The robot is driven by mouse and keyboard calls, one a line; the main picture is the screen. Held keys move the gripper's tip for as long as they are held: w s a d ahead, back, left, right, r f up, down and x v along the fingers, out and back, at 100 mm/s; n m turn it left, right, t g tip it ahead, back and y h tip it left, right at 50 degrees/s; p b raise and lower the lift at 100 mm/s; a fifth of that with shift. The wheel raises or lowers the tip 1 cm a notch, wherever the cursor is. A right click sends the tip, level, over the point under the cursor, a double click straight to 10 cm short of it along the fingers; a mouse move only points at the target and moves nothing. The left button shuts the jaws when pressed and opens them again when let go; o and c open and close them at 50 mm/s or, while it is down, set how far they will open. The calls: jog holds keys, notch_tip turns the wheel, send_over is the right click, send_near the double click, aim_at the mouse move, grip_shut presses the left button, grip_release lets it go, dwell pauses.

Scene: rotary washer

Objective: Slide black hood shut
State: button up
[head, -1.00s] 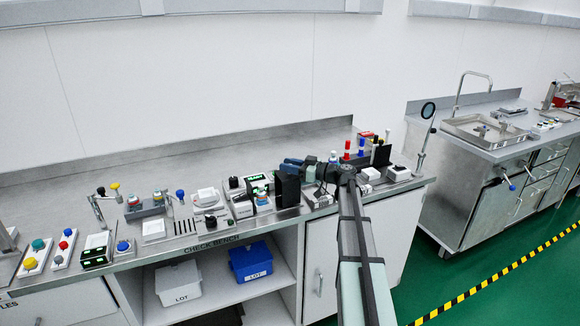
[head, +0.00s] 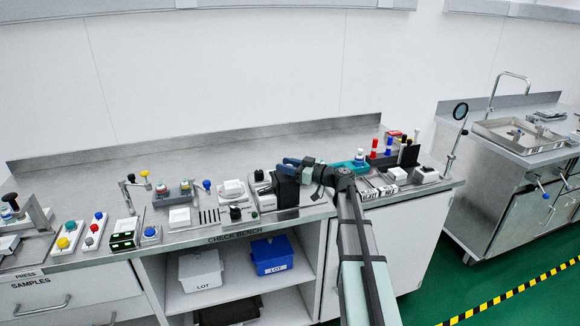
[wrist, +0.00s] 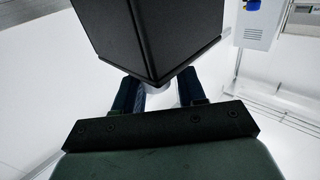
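The black hood (head: 286,190) is a dark upright box near the bench's front edge, left of my gripper (head: 300,166). It covers the spot in front of it, so what lies under or behind it is hidden. In the wrist view the hood (wrist: 150,35) fills the top centre. My gripper (wrist: 160,92) points at its lower edge. The two blue fingers stand apart with a small pale knob-like part between them. I cannot tell whether they press on it.
Red and blue upright markers (head: 374,148) and a thin black panel (head: 409,156) stand to the right. White boxes and a black knob (head: 235,213) are close left of the hood. The bench's back is clear.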

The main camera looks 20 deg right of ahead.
jog(key=shift+o, duration=1.2)
jog(key=shift+s, duration=0.1)
jog(key=v, duration=1.3)
jog(key=shift+s+d, duration=0.25)
jog(key=shift+d, duration=0.05)
